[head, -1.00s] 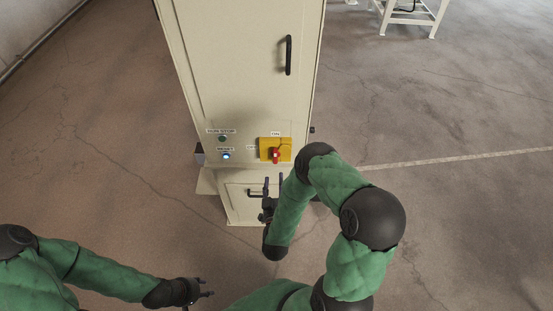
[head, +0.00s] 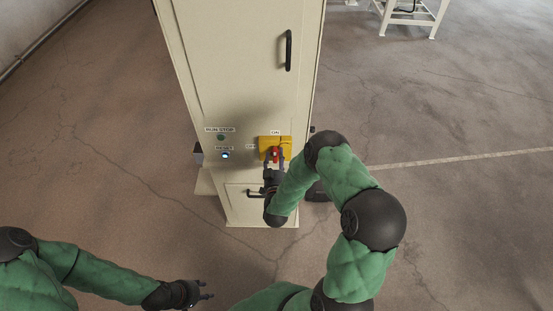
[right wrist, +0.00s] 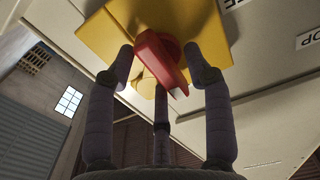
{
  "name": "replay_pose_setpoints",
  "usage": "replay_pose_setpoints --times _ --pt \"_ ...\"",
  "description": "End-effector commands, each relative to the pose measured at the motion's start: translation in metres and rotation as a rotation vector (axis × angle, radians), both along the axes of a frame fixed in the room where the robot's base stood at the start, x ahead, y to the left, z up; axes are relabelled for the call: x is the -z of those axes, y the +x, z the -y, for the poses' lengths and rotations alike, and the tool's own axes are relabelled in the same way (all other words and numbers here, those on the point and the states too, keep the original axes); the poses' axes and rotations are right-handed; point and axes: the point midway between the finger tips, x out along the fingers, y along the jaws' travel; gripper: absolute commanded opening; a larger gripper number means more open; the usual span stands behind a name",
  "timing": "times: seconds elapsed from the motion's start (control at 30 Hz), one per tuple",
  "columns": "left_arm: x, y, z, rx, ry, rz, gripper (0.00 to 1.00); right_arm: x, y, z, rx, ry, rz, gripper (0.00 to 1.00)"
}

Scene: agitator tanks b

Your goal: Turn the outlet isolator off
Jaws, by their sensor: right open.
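The outlet isolator is a yellow plate (head: 285,142) with a red handle (head: 275,155) on the front of a cream cabinet (head: 245,70). A label above the plate appears to read ON. My right gripper (head: 274,165) is at the isolator, its fingers open on either side of the red handle. In the right wrist view the red handle (right wrist: 160,60) stands out from the yellow plate (right wrist: 110,35), between the spread fingers of the right gripper (right wrist: 160,75); I cannot tell whether they touch it. My left gripper (head: 204,294) is low at the left, away from the cabinet.
A green button (head: 221,138) labelled RUN/STOP and a lit blue RESET button (head: 225,156) sit left of the isolator. A black door handle (head: 288,50) is above; a lower handle (head: 254,193) is below. A white stand (head: 410,15) is far right.

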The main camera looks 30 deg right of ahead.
Motion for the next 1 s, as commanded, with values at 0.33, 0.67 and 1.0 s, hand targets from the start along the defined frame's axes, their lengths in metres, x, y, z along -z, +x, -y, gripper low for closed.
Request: replay_pose_setpoints --times 0.33,0.67,1.0 --pt "-0.0001 0.0000 0.0000 0.000 0.000 0.000 0.40 0.0001 -0.0005 0.0002 0.001 0.000 0.000 0.11" --pt "0.0012 0.0001 0.0000 0.000 0.000 0.000 0.40 0.0001 -0.0005 0.0002 0.003 -0.054 -0.033 0.11" --pt "0.0053 0.0000 0.0000 0.000 0.000 0.000 0.40 -0.0009 0.0005 -0.0009 0.004 -0.270 -0.166 0.11"
